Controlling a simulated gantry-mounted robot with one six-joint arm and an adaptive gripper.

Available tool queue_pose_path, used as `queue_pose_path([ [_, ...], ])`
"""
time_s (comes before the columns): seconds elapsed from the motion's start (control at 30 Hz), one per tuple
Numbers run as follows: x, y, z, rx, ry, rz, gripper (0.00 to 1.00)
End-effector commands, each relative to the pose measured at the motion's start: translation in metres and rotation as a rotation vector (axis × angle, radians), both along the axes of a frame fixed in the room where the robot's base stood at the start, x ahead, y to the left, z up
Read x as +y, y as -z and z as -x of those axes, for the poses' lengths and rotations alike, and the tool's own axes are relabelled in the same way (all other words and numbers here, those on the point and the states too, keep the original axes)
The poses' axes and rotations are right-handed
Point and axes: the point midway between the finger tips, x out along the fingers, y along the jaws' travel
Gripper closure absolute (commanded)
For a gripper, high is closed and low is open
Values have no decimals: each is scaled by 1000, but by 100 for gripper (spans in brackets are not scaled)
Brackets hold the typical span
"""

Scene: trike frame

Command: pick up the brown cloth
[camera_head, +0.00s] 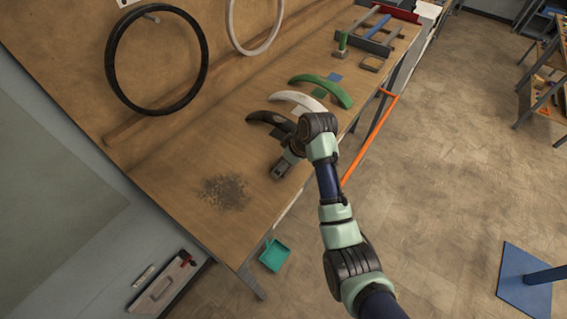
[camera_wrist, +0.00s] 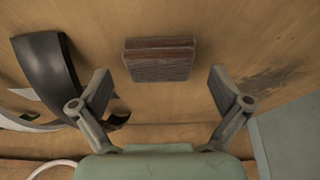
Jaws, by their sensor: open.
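A folded brown item (camera_wrist: 160,58), which looks like the brown cloth, lies on the wooden workbench in the wrist view. It is a small, thick rectangle with a rough front face. My gripper (camera_wrist: 159,80) is open, with one finger to each side of the item and the item just beyond the fingertips. The fingers look empty and apart from it. In the head view my gripper (camera_head: 283,169) is low over the bench near its front edge. I cannot make out the brown item there; the gripper and arm probably hide it.
A black curved fender (camera_head: 271,121) lies beside my gripper, also on the left in the wrist view (camera_wrist: 48,75). White (camera_head: 298,98) and green (camera_head: 322,87) fenders lie beyond. A dark dusty patch (camera_head: 226,192) marks the otherwise clear near end of the bench (camera_head: 165,175).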

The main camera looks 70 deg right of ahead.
Motion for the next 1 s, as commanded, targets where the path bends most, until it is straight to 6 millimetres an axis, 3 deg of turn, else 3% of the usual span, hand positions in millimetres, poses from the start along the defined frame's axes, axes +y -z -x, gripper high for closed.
queue_pose_path([
  [0.27, -1, 9, -3, -1, 1, 2, 0],
  [0.6, -1, 8, -3, -1, 0, 1, 51],
  [0.87, -1, 6, -3, -1, 0, 2, 52],
  [1.0, -2, -13, -4, -5, -1, 7, 52],
])
